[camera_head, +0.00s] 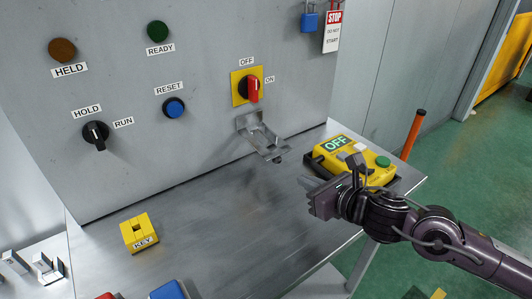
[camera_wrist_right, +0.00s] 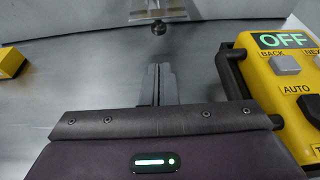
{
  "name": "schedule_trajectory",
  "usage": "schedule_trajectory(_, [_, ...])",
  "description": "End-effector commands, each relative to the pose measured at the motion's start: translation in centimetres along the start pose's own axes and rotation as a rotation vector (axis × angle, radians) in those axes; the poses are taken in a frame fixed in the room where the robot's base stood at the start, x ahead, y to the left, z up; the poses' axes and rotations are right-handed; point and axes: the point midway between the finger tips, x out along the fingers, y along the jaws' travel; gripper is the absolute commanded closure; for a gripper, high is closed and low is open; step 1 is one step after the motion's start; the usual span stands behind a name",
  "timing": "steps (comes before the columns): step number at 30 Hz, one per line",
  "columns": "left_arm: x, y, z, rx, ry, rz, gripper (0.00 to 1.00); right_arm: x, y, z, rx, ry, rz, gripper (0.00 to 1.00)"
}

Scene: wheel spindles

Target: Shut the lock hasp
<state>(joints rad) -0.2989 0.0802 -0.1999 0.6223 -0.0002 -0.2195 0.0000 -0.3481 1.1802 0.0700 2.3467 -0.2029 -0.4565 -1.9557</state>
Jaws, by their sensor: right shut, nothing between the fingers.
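The lock hasp (camera_head: 264,140) is a grey metal bracket with a flap, below the red and yellow rotary switch (camera_head: 248,88) on the panel. Its flap sticks out from the panel, swung down and toward me. In the right wrist view, part of the hasp (camera_wrist_right: 158,8) shows at the top edge, with a dark round knob (camera_wrist_right: 159,27) at its near end. My right gripper (camera_head: 308,184) is shut and empty. It is over the table, nearer than the hasp and to its right, apart from it. In the wrist view its fingers (camera_wrist_right: 158,72) point toward the knob. My left gripper is not in view.
A yellow pendant (camera_head: 345,158) reading OFF stands close beside my right gripper. A yellow KEY block (camera_head: 140,232) sits on the metal table (camera_head: 225,225) at left. The table's middle is clear.

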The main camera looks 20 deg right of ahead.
Motion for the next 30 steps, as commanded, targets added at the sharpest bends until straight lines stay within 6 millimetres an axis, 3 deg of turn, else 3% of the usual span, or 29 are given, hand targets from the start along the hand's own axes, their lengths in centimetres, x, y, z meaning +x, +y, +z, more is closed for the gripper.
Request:
schedule_trajectory(11, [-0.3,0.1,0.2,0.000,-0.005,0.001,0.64,1.7,-0.3,0.2,0.002,-0.004,-0.008,1.00])
schedule_trajectory(24, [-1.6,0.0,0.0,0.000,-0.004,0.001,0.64,7.8,0.0,0.3,0.002,-0.002,-0.001,1.00])
schedule_trajectory(30, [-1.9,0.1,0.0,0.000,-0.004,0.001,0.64,9.6,-0.1,0.1,0.000,0.000,-0.003,1.00])
